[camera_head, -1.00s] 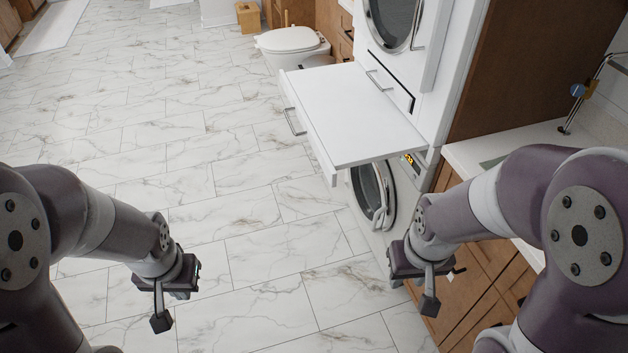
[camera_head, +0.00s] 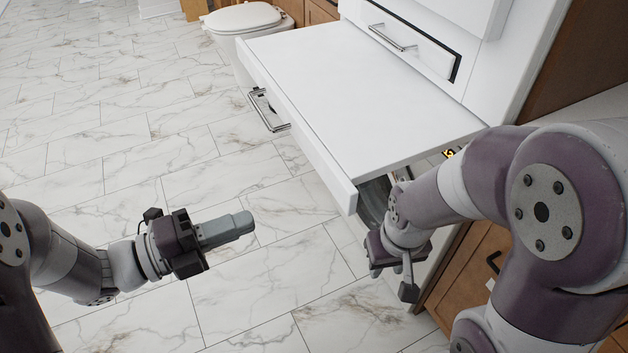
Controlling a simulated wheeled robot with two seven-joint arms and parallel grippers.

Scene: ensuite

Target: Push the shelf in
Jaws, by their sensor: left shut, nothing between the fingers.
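The white shelf (camera_head: 355,95) is pulled out from the white stacked washer-dryer unit, between the upper and lower machines. Its front panel (camera_head: 300,135) faces left and has a metal bar handle (camera_head: 268,110). My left gripper (camera_head: 243,222) is shut and empty. It points right over the floor, in front of the shelf's near front corner and apart from it. My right gripper (camera_head: 405,275) hangs pointing down by the shelf's near end, in front of the lower machine; its finger gap does not show clearly. My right arm hides part of the shelf's near side and the lower machine's door.
A toilet (camera_head: 243,25) stands beyond the shelf's far end. A wooden cabinet (camera_head: 475,275) with a counter is at the right, behind my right arm. A metal handle (camera_head: 392,38) is on the unit above the shelf. The marble floor (camera_head: 130,140) at the left is clear.

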